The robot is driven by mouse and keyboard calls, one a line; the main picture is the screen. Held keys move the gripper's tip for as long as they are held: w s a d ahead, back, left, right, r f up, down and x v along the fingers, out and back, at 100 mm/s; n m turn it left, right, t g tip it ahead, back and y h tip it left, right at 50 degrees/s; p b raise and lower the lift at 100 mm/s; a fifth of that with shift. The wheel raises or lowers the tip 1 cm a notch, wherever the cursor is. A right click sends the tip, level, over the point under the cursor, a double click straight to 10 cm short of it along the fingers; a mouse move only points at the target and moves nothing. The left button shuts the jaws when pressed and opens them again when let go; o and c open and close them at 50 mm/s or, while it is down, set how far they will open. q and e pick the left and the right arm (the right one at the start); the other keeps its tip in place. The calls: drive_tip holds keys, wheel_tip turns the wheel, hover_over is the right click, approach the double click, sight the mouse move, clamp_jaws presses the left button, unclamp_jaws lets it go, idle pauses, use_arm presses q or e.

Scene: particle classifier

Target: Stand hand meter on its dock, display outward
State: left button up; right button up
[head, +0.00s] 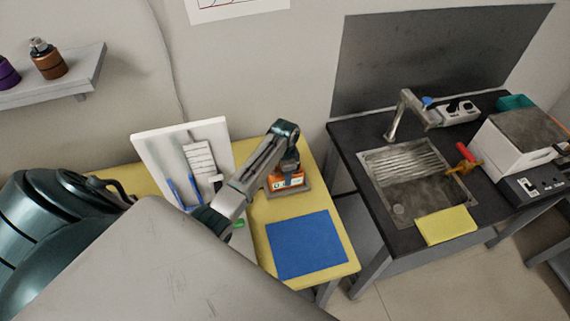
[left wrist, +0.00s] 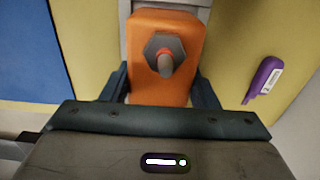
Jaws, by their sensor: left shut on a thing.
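The orange hand meter (head: 287,181) is upright at the back of the yellow table, its pale display facing the head camera. A grey dock (head: 304,189) shows around its lower edge; whether the meter touches it I cannot tell. My left gripper (head: 285,168) is shut on the meter from above. In the left wrist view, the meter (left wrist: 150,82) sits between my left gripper's fingers (left wrist: 160,86), with a dark hexagonal collar and round knob facing that camera. A grey strip, perhaps part of the dock, shows beyond it. My right gripper is not in view.
A white upright panel (head: 150,148) stands left of the meter. A blue mat (head: 305,245) lies in front on the yellow table (head: 345,268). A purple device (left wrist: 266,78) lies beside the meter in the wrist view. A dark sink counter (head: 355,135) stands right, across a gap.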

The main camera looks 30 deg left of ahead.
use_arm(q)
drive_tip(key=shift+f, duration=0.1)
drive_tip(key=o, duration=1.2)
drive_tip(key=shift+o, duration=0.2)
drive_tip(key=shift+r+b, duration=0.35)
drive_tip(key=shift+r, duration=0.2)
wheel_tip(320, 180, up, 11)
drive_tip(key=b, duration=0.3)
drive_tip(key=shift+b, duration=0.4)
